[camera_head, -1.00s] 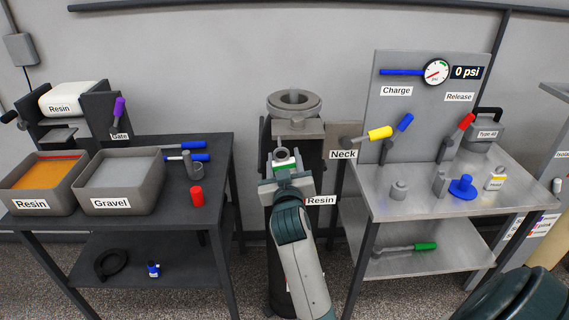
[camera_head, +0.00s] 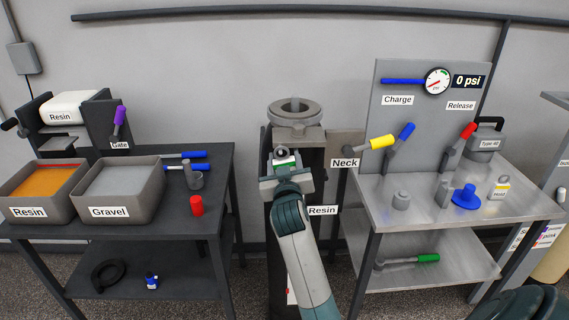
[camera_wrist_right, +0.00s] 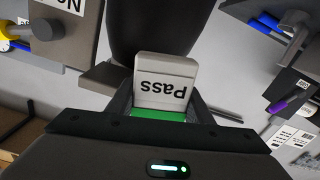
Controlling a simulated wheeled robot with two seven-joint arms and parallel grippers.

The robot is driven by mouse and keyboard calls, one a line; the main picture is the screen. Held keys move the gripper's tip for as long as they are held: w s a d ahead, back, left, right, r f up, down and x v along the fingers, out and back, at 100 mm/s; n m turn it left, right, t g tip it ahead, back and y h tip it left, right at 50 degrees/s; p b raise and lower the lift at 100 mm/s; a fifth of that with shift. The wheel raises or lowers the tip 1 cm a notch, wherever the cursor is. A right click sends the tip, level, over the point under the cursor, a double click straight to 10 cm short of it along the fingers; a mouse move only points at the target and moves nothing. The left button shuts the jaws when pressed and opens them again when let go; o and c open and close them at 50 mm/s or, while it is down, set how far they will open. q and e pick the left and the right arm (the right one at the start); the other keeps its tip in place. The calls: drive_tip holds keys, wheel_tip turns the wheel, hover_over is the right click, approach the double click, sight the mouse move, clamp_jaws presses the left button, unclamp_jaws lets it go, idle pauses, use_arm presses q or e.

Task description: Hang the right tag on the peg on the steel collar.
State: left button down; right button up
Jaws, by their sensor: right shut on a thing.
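My right gripper (camera_head: 285,177) is shut on a pale tag (camera_head: 283,159) with a green band. In the right wrist view the tag (camera_wrist_right: 165,80) reads "Pass", upside down, between the fingers (camera_wrist_right: 160,112). The grey steel collar (camera_head: 295,113) tops the dark column. The gripper and tag are in front of the column, just below the collar. I cannot make out the peg or whether the tag touches anything. Another tag, "Hold" (camera_head: 500,188), with a yellow band, stands on the steel table. My left gripper is not in view.
The dark bench (camera_head: 150,225) on the left bears the Resin and Gravel bins (camera_head: 120,190). A grey bracket labelled Neck (camera_head: 345,140) juts right of the column.

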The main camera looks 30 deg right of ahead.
drive_tip(key=shift+w+d+f+b, duration=0.15)
drive_tip(key=shift+w+d+f, duration=0.1)
drive_tip(key=shift+w, duration=0.15)
drive_tip(key=shift+w+d+f+b, duration=0.15)
drive_tip(key=shift+w+d+f, duration=0.1)
drive_tip(key=shift+w, duration=0.15)
idle(0.4)
drive_tip(key=o, duration=1.2)
drive_tip(key=b+v, duration=0.5)
drive_tip(key=v, duration=1.2)
drive_tip(key=shift+s, duration=0.2)
